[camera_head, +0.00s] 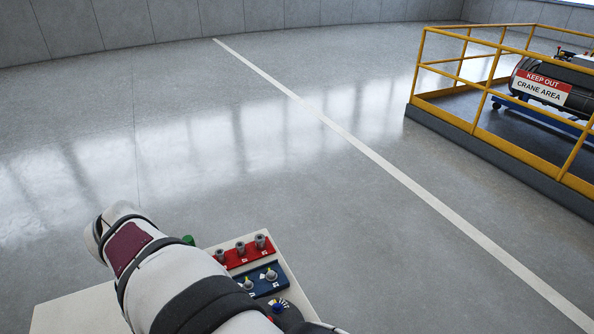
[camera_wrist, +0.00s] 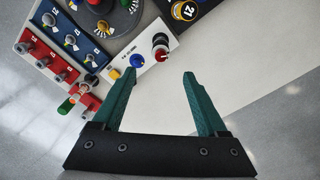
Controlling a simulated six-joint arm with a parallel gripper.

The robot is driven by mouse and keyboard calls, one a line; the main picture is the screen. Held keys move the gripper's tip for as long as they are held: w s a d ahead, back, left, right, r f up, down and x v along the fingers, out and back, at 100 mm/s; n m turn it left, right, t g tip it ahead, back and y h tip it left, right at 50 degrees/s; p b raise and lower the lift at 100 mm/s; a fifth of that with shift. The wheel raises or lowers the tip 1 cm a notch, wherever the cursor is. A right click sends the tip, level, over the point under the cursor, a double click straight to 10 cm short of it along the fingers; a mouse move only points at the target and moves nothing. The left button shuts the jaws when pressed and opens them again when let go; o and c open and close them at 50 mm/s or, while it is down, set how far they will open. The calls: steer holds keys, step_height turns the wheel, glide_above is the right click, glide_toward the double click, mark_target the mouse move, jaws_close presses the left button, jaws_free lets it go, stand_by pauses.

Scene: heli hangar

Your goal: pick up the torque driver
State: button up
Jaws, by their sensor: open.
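My gripper (camera_wrist: 158,75) is in the wrist view, its two green fingers apart with nothing between them. The fingertips are over the pale table top, just below a white panel with knobs. A slim tool with a green end and a reddish body (camera_wrist: 66,105) is at the left, beside the red rack and left of my left finger. It may be the torque driver, but I cannot tell for sure. A small green part (camera_head: 188,240) shows behind my arm in the head view. My arm hides much of the table, and the gripper itself does not show there.
The white panel (camera_wrist: 123,63) carries knobs. A red rack (camera_wrist: 38,50), a blue rack (camera_wrist: 68,25), a dark round stand (camera_wrist: 122,25) and a black block with a yellow dial (camera_wrist: 183,11) crowd the table (camera_head: 70,312). A yellow railing (camera_head: 480,45) stands far right, across open floor.

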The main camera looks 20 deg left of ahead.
steer(key=f, duration=1.4)
steer(key=shift+d+f, duration=0.1)
steer(key=shift+d, duration=0.1)
jaws_close()
